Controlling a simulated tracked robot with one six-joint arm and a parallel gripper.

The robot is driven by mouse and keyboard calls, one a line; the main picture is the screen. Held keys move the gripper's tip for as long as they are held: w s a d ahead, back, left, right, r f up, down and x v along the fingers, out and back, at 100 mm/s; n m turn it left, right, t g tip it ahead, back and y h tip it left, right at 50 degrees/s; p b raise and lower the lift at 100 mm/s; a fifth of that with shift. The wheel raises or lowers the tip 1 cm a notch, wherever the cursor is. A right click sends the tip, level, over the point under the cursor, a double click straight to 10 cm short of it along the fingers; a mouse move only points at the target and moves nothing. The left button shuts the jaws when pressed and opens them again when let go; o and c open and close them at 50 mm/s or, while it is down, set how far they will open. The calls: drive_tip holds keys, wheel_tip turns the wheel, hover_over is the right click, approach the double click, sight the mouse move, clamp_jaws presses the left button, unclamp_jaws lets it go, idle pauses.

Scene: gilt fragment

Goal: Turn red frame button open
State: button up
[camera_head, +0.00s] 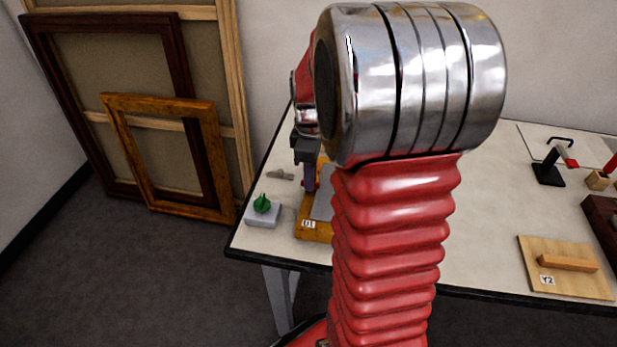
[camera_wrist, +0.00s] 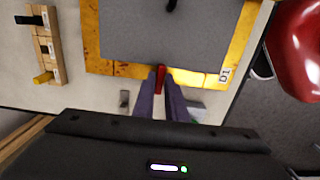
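The gilt frame (camera_wrist: 104,69) labelled D1 lies flat on the table around a grey panel. It also shows in the head view (camera_head: 313,232), partly hidden by my arm. The red frame button (camera_wrist: 161,78) sits at the frame's near edge in the wrist view, pointing along my fingers. My gripper (camera_wrist: 161,88) has its two dark fingers close on either side of the button, with only a button-wide gap between them. In the head view my gripper (camera_head: 309,186) points down at the frame's left side. My arm hides much of the frame there.
A green knob on a grey block (camera_head: 263,210) stands left of the frame. A small grey piece (camera_head: 280,174) lies behind it. A board marked Y2 (camera_head: 566,268) is far right.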

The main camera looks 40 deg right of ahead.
clamp_jaws()
drive_tip(key=shift+a, duration=0.2)
drive_tip(key=shift+d, duration=0.15)
